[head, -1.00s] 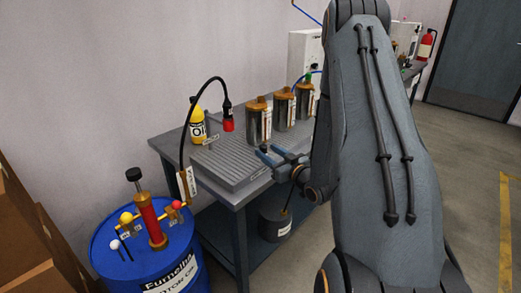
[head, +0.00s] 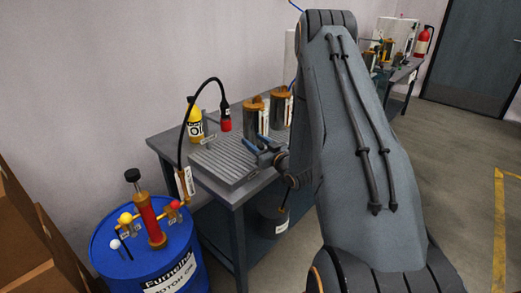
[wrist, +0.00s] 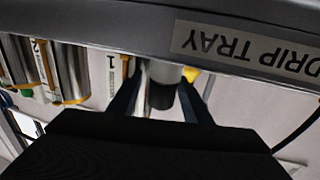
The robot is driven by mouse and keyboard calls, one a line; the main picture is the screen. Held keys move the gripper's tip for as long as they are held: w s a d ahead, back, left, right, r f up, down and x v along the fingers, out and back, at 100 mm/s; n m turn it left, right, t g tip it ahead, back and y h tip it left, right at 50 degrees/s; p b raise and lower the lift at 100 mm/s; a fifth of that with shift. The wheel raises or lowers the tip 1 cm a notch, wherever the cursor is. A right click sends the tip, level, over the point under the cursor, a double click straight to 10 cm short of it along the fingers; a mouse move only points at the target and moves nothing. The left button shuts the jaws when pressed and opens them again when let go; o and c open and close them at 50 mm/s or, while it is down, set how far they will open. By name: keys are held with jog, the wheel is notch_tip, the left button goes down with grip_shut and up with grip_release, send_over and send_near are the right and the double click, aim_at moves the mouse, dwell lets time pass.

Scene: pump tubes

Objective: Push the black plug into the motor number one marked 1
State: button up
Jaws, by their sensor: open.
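Motor number one (head: 252,121) is a silver cylinder with an orange-brown cap, standing behind the ribbed drip tray on the bench. In the wrist view, where the scene is upside down, a label marked 1 (wrist: 112,124) shows left of my fingers. My gripper (head: 262,149) is at the tray's right end, in front of the motors. In the wrist view my gripper (wrist: 161,80) is open. A black cylindrical piece, apparently the black plug (wrist: 162,97), sits between its fingers below a pale grey cylinder. I cannot tell whether the fingers touch it.
The drip tray (head: 222,160) lies close by my gripper. A second motor (head: 282,110) stands right of the first; my arm hides the area beyond. A yellow oil bottle (head: 195,122) and a red-and-black hose end (head: 225,119) stand left. A blue drum (head: 158,250) is at front left.

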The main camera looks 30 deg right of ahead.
jog(key=shift+c, duration=0.6)
grip_shut()
jog(key=shift+r, duration=0.1)
